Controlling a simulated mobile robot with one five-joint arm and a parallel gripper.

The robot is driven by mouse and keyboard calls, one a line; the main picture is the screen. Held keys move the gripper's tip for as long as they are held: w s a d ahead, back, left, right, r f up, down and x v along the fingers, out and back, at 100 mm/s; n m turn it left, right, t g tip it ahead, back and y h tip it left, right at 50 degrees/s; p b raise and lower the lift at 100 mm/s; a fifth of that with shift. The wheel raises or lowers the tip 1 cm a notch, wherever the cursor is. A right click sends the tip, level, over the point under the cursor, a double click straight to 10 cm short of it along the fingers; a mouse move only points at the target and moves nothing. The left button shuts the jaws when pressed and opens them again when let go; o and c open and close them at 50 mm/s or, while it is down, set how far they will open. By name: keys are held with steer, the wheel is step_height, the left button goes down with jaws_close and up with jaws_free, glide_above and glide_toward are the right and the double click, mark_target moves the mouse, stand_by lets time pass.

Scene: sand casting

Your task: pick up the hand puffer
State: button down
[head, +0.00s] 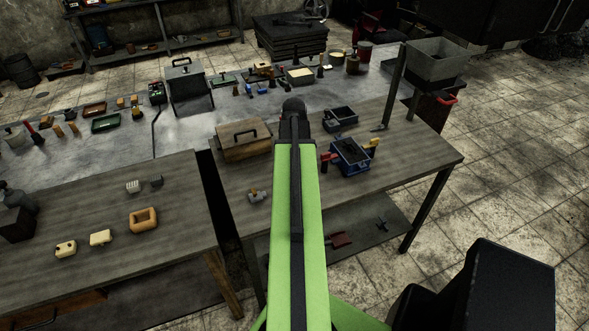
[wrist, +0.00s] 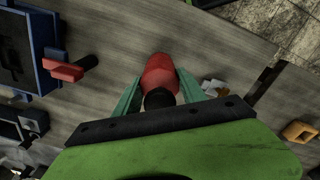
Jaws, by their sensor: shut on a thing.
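The hand puffer (wrist: 159,72) shows in the wrist view as a red rounded bulb with a black end (wrist: 158,98) toward my wrist. My gripper (wrist: 158,82) has its two teal fingers on either side of the bulb and is shut on it. The wooden tabletop lies beneath; I cannot tell whether the puffer touches it. In the head view my green arm covers the puffer and the gripper.
A blue box with red and yellow handles (head: 350,155) stands right of my arm; its side shows in the wrist view (wrist: 35,50). A wooden box (head: 243,147) stands left. A small tan-grey item (head: 257,195) lies near the table's left edge.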

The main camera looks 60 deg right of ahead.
steer(key=r+p, duration=0.1)
steer(key=s+r+p, duration=0.1)
steer(key=r, duration=0.1)
steer(key=shift+d+r, duration=0.2)
steer(key=shift+r, duration=0.05)
steer(key=s+d+r+p, duration=0.4)
steer(key=s+r+p, duration=0.1)
steer(key=s, duration=0.4)
steer(key=shift+s+d+r+p, duration=0.2)
steer(key=shift+s+p, duration=0.15)
